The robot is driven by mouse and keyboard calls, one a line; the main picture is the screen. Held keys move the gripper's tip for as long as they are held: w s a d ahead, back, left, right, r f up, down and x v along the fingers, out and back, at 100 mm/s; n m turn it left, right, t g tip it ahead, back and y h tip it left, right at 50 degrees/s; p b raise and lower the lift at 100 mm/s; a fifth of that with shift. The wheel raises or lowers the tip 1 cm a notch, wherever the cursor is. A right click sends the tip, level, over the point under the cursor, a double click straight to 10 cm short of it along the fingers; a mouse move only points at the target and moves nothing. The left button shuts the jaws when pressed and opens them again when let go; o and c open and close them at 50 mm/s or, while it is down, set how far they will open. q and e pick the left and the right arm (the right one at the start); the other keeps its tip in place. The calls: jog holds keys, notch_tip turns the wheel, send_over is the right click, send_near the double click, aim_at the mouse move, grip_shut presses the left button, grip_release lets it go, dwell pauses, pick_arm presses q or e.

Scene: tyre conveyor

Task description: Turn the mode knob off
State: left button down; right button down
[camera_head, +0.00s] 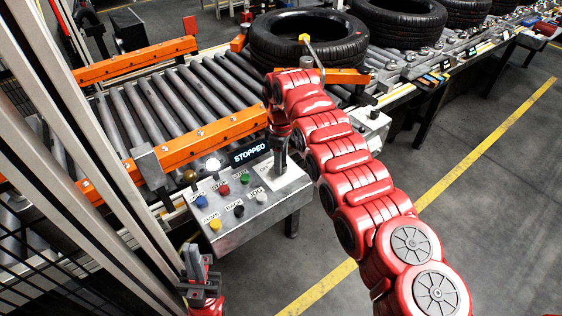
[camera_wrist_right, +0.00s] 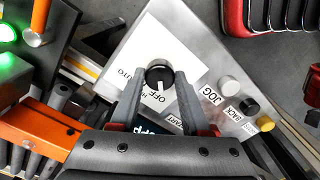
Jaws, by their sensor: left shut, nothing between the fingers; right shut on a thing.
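The mode knob (camera_wrist_right: 160,75) is black and round with a white pointer mark, on a white label plate. My right gripper (camera_wrist_right: 159,82) is shut on the knob, with one finger on each side. In the head view my right gripper (camera_head: 279,163) reaches down to the right end of the control box (camera_head: 235,231), and the knob is hidden there. My left gripper (camera_head: 195,257) is shut and empty, low in the picture, in front of and apart from the box.
The display (camera_head: 249,152) reads STOPPED. Several coloured buttons, such as a red one (camera_head: 224,190) and a black one (camera_head: 239,211), sit close to the knob. The roller conveyor (camera_head: 190,95) with orange rails is behind, carrying a tyre (camera_head: 308,50). The floor at right is open.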

jog(key=shift+c, duration=1.9)
grip_release()
notch_tip(320, 180, up, 7)
jog(key=shift+a+b, duration=0.15)
jog(key=shift+b, duration=0.15)
notch_tip(320, 180, up, 10)
jog(key=p, duration=0.9)
jog(key=shift+r, duration=0.2)
